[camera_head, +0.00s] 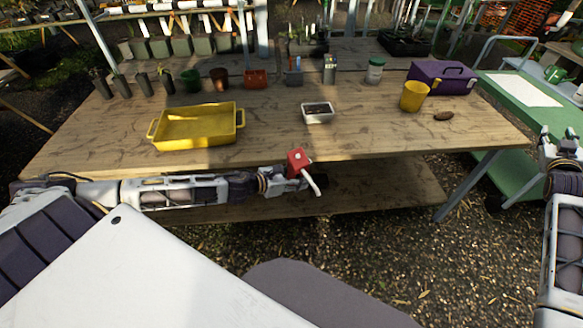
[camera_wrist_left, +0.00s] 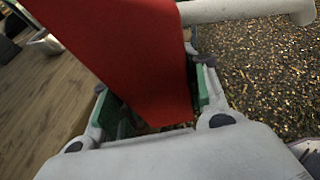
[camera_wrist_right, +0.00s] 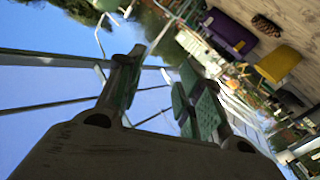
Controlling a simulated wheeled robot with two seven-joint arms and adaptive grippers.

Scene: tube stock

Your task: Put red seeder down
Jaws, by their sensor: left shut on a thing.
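The red seeder (camera_head: 299,161) is a red block with a pale spout that points down to the right in the head view. My left gripper (camera_head: 291,178) is shut on it and holds it at the front edge of the wooden table. In the left wrist view the red seeder (camera_wrist_left: 135,55) fills the space between the green-padded fingers of my left gripper (camera_wrist_left: 155,105), with its pale spout toward the upper right. My right gripper (camera_wrist_right: 155,90) is open and empty in the right wrist view, away from the table top.
The wooden table (camera_head: 270,142) holds a yellow tray (camera_head: 197,143), a white soil container (camera_head: 318,120), a yellow pot (camera_head: 414,96), a brown lump (camera_head: 444,116) and a purple toolbox (camera_head: 441,77). Several small pots line the back. The table's front middle is clear.

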